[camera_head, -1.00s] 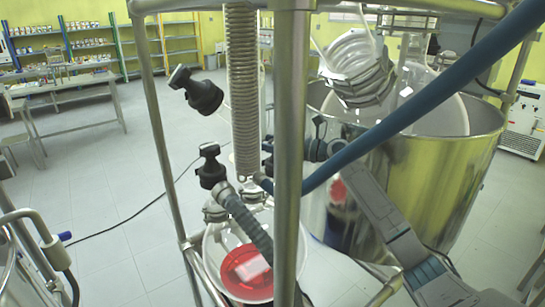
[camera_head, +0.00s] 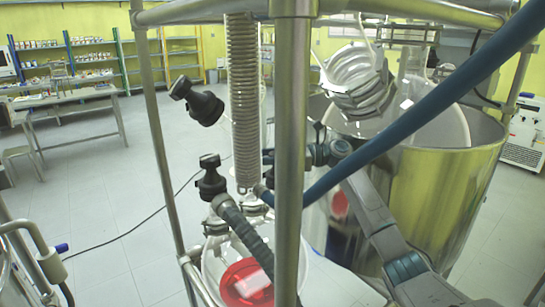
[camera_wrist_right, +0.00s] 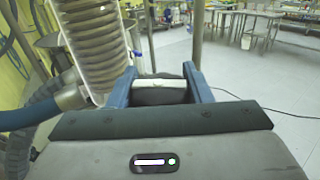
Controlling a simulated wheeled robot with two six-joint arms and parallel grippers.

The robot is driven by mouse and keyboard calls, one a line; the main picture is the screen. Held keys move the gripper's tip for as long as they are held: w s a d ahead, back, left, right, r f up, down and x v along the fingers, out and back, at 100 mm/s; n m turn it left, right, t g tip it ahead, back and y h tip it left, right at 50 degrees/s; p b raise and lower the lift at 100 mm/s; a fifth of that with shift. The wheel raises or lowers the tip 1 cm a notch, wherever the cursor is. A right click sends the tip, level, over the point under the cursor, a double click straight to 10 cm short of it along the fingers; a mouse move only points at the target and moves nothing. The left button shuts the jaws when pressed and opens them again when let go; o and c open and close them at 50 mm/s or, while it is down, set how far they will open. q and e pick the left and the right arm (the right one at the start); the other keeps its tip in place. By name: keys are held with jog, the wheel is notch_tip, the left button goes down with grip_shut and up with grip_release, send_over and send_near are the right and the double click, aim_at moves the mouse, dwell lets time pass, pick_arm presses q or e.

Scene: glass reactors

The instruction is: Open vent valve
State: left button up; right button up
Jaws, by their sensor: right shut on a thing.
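My right gripper (camera_wrist_right: 160,84) is shut on a dark handle (camera_wrist_right: 160,97) with a pale band across its top, held between its two blue fingers in the right wrist view. In the head view my right gripper (camera_head: 268,166) is largely hidden behind the steel post, with its body to the right of the post. Whether the handle belongs to the vent valve I cannot tell. Two black-capped valves, an upper one (camera_head: 199,102) and a lower one (camera_head: 211,177), stand left of the coil, apart from my gripper. My left gripper is not in view.
A steel post (camera_head: 290,120) stands directly in front. A coiled condenser (camera_head: 244,100) hangs beside it, and a blue hose (camera_head: 410,118) crosses to the right. A glass vessel with red contents (camera_head: 247,283) is below. A large steel tank (camera_head: 450,195) stands behind my right arm.

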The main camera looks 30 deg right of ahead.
jog(key=shift+f, duration=0.2)
jog(key=o, duration=1)
jog(key=shift+a, duration=0.1)
jog(key=shift+w, duration=0.1)
jog(key=shift+r, duration=0.1)
